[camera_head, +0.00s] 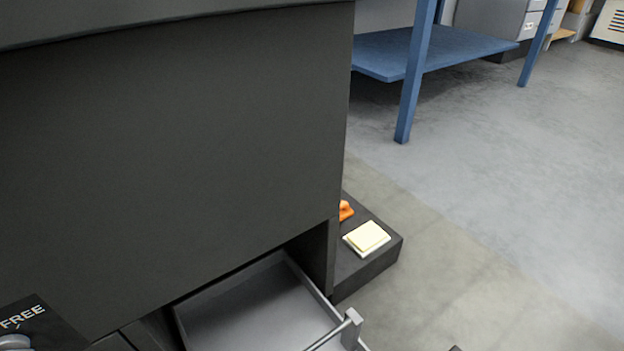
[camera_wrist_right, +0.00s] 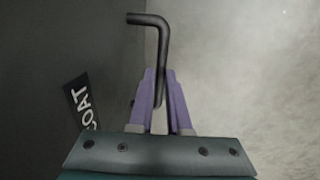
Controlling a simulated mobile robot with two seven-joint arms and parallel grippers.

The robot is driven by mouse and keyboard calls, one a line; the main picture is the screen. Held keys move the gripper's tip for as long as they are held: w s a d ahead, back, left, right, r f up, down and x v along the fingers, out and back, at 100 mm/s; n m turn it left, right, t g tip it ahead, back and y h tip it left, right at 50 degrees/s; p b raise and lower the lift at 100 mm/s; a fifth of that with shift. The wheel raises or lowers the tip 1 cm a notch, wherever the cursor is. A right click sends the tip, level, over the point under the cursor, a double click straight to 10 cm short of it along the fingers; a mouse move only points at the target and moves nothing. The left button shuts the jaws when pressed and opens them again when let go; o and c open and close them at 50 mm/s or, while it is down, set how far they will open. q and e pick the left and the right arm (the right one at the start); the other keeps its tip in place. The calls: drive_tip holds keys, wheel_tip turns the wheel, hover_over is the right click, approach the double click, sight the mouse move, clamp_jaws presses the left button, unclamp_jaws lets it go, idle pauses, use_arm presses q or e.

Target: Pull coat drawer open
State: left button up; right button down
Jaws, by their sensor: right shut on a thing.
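The COAT label (camera_wrist_right: 82,105) is on a dark panel at the left of the right wrist view. Beside it, my right gripper (camera_wrist_right: 160,98) has its purple fingers shut on a dark bent bar handle (camera_wrist_right: 150,20). In the head view, a drawer with a grey inside (camera_head: 255,310) stands open under the dark cabinet (camera_head: 170,150), and it looks empty where visible. Its metal handle (camera_head: 350,322) shows at the bottom edge. The drawer's own label is out of frame. My right gripper is not visible in the head view. My left gripper is in neither view.
A dark low block (camera_head: 370,265) right of the cabinet bears a pale yellow pad (camera_head: 367,236) and an orange item (camera_head: 346,210). A dark part marked FREE (camera_head: 22,317) is at bottom left. A blue table (camera_head: 430,50) stands behind.

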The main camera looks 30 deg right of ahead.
drive_tip(key=shift+d, duration=0.1)
drive_tip(key=c, duration=0.9)
unclamp_jaws()
drive_tip(key=shift+o, duration=0.2)
wheel_tip(320, 180, up, 10)
drive_tip(key=s+p, duration=0.1)
drive_tip(key=p, duration=0.8)
drive_tip(key=shift+s+f, duration=0.15)
drive_tip(key=shift+s, duration=0.25)
